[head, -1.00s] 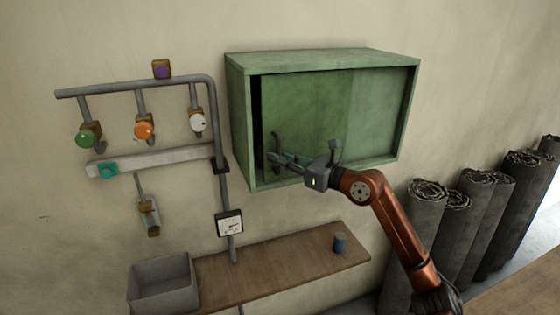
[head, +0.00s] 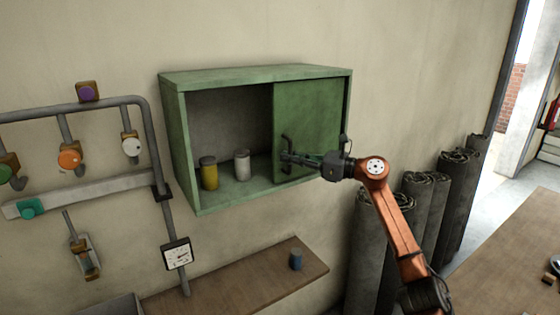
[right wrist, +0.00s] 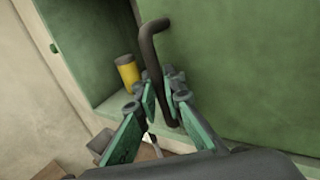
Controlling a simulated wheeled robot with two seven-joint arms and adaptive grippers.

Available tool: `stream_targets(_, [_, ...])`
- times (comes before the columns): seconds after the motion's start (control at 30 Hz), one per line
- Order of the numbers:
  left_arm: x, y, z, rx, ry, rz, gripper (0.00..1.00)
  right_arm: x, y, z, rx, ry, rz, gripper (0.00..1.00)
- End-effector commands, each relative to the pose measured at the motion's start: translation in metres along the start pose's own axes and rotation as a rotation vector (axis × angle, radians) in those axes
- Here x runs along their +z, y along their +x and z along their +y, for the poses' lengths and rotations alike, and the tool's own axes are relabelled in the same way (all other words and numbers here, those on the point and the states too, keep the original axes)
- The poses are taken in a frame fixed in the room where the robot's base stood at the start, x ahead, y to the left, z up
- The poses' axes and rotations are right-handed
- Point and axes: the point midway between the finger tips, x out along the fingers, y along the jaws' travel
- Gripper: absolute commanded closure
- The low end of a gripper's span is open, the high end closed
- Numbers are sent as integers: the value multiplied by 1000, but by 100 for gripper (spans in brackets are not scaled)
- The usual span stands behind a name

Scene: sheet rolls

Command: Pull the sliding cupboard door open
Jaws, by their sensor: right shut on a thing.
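The green cupboard (head: 255,74) hangs on the wall. Its sliding door (head: 316,115) stands at the right side, and the left half of the cupboard is open. The dark door handle (head: 286,145) is near the door's left edge; it also shows in the right wrist view (right wrist: 150,50). My right gripper (head: 290,157) is shut on the handle, with its fingers on either side of the bar in the right wrist view (right wrist: 160,98). My left gripper is not in view.
Inside the cupboard stand a yellow jar (head: 209,174) and a white jar (head: 242,165). Pipes with coloured knobs (head: 69,158) and a gauge (head: 177,254) are to the left. Dark rolls (head: 458,200) stand at right.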

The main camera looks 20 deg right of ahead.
Motion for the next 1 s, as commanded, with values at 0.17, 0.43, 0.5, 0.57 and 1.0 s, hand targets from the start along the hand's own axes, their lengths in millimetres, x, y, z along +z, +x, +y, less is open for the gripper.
stream_targets(0.17, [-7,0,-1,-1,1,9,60,0,-4,-4,-5,-1,1,100])
stream_targets(0.43, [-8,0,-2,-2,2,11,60,0,-5,-4,-7,-1,1,88])
stream_targets(0.5, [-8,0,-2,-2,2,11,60,0,-5,-4,-6,-1,1,84])
stream_targets(0.57, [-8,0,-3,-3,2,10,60,0,-4,-3,-6,-1,1,84])
stream_targets(1.0, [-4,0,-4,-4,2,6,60,-1,-30,-4,-7,-2,2,84])
